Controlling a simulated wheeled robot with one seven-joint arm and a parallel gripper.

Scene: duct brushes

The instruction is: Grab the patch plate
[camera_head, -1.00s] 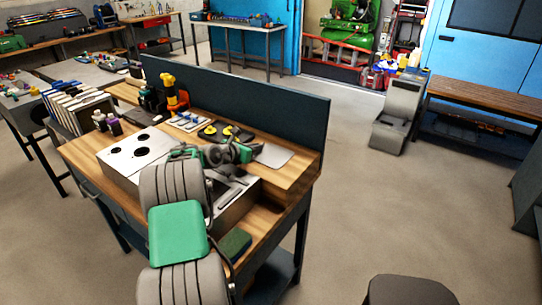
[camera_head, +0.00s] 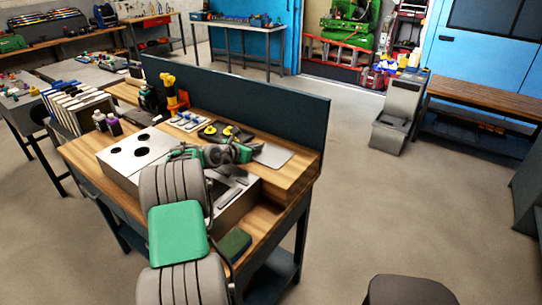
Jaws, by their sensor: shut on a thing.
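The patch plate (camera_head: 273,156) is a thin, flat grey sheet at the right end of the wooden workbench (camera_head: 258,222), near the dark back panel. My gripper (camera_head: 249,153) reaches in from the left at the plate's left edge and is shut on it. The fingertips are small and partly hidden by my wrist, so the exact grip is hard to see. The plate appears to lie flat, at or very close to the bench top; I cannot tell whether there is a gap beneath it.
A metal duct box (camera_head: 130,158) with round holes stands under and beside my arm. Black and yellow tools (camera_head: 226,132) lie just behind my gripper. The dark back panel (camera_head: 255,105) rises behind the plate. A green block (camera_head: 234,245) sits at the bench's front.

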